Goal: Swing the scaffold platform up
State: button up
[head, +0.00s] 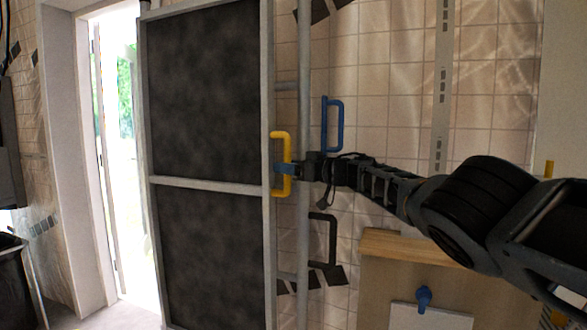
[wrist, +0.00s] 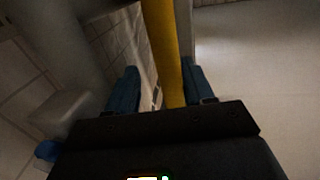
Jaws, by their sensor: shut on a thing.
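The scaffold platform (head: 204,90) is a tall dark panel in a grey metal frame, standing upright in the head view, left of centre. A yellow handle (head: 288,150) is fixed to its right edge. My gripper (head: 283,169) reaches in from the right and is shut on the yellow handle about halfway up it. In the wrist view the yellow bar (wrist: 163,50) runs between the two blue fingers of my gripper (wrist: 162,85). The parts of the handle behind the fingers are hidden.
A blue handle (head: 334,124) and a black handle (head: 325,240) are by the tiled wall, right of the panel. A wooden cabinet (head: 390,248) with a blue knob (head: 424,299) stands at the lower right. A bright doorway (head: 120,150) is at the left, and a dark bin (head: 18,285) stands lower left.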

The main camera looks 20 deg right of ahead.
jog(key=shift+d, duration=0.4)
jog(key=p+v, duration=0.1)
jog(key=v, duration=0.6)
jog(key=shift+s, duration=0.3)
jog(key=shift+a, duration=0.15)
